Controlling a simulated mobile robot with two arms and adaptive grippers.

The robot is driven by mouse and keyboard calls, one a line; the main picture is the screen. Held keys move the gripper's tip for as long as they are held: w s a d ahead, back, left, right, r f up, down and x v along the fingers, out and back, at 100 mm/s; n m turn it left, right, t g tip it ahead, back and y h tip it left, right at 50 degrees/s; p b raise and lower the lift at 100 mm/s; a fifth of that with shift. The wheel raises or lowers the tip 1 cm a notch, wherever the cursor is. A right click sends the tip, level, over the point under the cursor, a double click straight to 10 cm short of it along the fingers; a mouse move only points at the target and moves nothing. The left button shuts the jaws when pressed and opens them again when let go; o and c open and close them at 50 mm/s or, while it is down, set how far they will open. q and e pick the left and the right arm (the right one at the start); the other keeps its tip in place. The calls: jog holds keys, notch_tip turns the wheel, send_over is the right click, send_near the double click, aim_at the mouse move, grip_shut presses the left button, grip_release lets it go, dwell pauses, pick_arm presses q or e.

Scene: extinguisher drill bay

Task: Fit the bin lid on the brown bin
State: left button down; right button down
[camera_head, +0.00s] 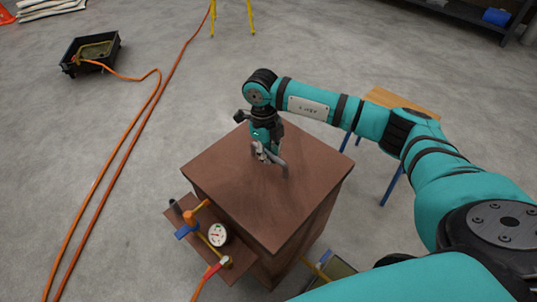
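A brown box-shaped body (225,190) with a flat, plain top stands in the middle of the head view. It is the only large brown thing in sight; I cannot tell whether it is the bin. No separate bin lid can be made out. My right gripper (269,159) points down over the far part of the brown top, close to it. Its grey fingers look spread, and I see nothing held between them. Whether they touch the top is unclear. My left gripper is not in view.
A board with a gauge (218,234) and coloured valves juts from the box's near left side. An orange hose (117,150) runs along the floor at left to a black tray (68,66). A wooden-topped table (385,97) stands behind my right arm. Left floor is mostly clear.

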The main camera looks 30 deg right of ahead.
jog(key=shift+w+r, duration=0.1)
jog(key=shift+r, duration=0.05)
jog(key=c, duration=1.5)
grip_release()
jog(key=shift+o, duration=0.5)
jog(key=shift+s+f, duration=0.2)
jog(key=shift+f, duration=0.05)
notch_tip(320, 180, up, 12)
jog(key=w, duration=0.1)
jog(key=shift+w+a+r, duration=0.15)
jog(key=shift+w+a, duration=0.05)
jog(key=shift+w, duration=0.05)
